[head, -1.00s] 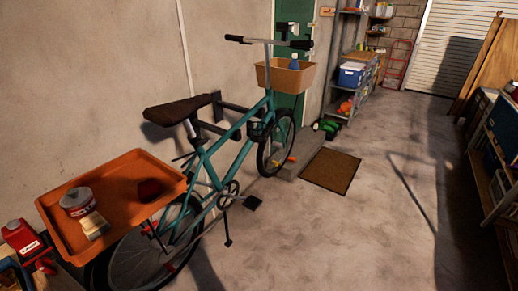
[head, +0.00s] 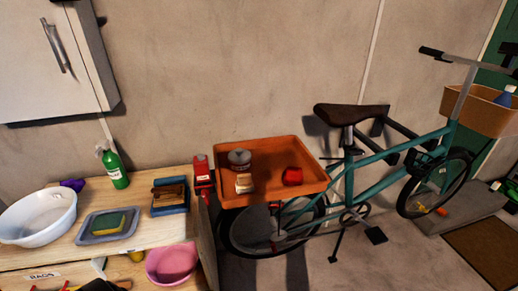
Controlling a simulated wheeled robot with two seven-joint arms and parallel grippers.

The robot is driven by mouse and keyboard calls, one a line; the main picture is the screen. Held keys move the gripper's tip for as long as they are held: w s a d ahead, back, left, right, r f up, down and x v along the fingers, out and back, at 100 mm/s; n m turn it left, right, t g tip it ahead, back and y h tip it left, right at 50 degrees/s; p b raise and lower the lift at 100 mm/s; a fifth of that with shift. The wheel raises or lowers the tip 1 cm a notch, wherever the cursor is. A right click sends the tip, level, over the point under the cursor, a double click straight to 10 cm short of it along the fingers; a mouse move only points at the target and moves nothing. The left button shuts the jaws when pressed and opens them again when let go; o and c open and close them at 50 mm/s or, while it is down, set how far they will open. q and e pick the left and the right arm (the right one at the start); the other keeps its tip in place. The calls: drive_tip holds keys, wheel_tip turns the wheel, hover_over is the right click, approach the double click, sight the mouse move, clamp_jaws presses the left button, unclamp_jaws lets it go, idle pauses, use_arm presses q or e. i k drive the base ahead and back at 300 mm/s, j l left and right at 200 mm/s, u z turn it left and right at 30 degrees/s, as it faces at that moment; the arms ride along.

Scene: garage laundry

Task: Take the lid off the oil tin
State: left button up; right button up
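A small red can (head: 202,172) stands upright by the right end of the wooden bench, beside the orange tray. It may be the oil tin, but its label and top are too small to read. A round grey tin (head: 239,158) stands upright in the orange tray (head: 270,196), with its top covered. I cannot tell for sure which of the two is the oil tin. Neither of my grippers shows in the head view.
A brush-like object (head: 244,184) and a red object (head: 292,176) lie in the tray. The bench (head: 150,225) holds a white basin (head: 40,217), green spray bottle (head: 114,167), grey sponge tray (head: 90,236) and blue box (head: 170,198). A teal bicycle (head: 385,160) stands right.

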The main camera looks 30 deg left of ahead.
sight(238, 156)
drive_tip(key=u, duration=1.2)
drive_tip(key=l, duration=0.5)
drive_tip(key=k+l+u, duration=0.15)
drive_tip(key=l, duration=0.3)
